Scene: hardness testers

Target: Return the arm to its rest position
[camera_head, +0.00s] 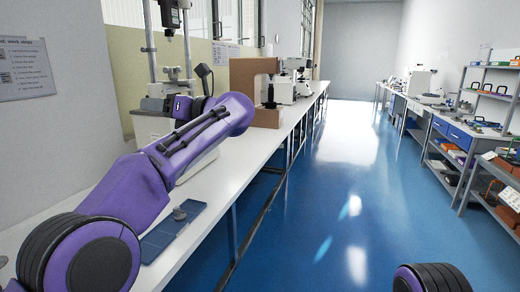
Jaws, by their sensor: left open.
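My left arm (150,185) is purple and black, comes in from the lower left and reaches up and forward over the white bench. My left gripper (172,104) is at its far end, beside the tall tester (165,70) on the bench, and is partly hidden by the forearm. It is open, and I see nothing held in it. Whether it touches the tester cannot be told. A round part of my right arm (432,278) shows at the bottom right edge; its gripper is out of view.
A blue mat (160,240) with a small grey piece (180,214) lies on the bench (215,195) under my left arm. A brown box-like machine (250,85) and a white one (295,80) stand farther along. Shelves (470,130) line the right. The blue floor (340,200) between is clear.

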